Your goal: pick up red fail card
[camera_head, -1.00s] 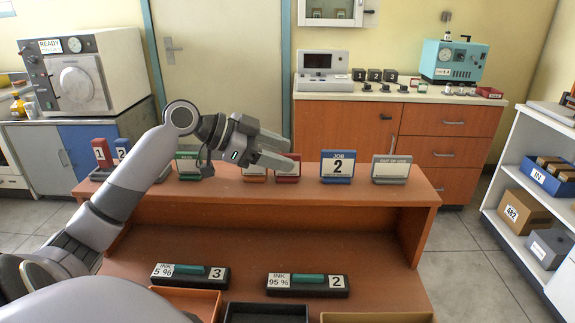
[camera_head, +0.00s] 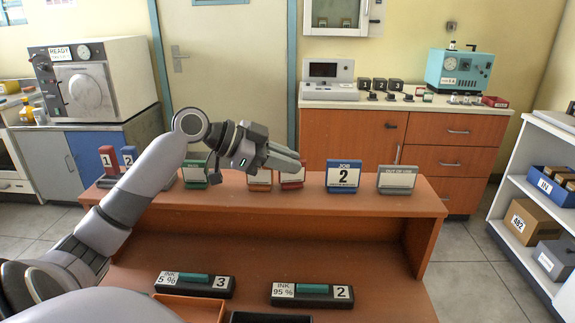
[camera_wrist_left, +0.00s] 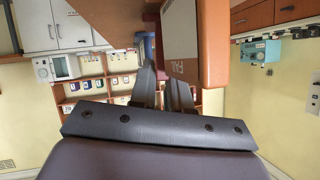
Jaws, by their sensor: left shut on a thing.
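The red card (camera_head: 292,184) stands on the raised shelf of the brown desk, between an orange-framed card (camera_head: 260,182) and the blue JOB 2 card (camera_head: 343,177). My left gripper (camera_head: 287,162) is at its top edge, with the fingers close together and shut on it. The fingers hide the upper part of the card. My right gripper is out of view.
A green card (camera_head: 195,173) stands left of the gripper, partly behind my arm. A grey OUT OF USE card (camera_head: 397,180) stands at the right. Two black ink holders (camera_head: 313,295) lie on the lower desktop. Air above the shelf is free.

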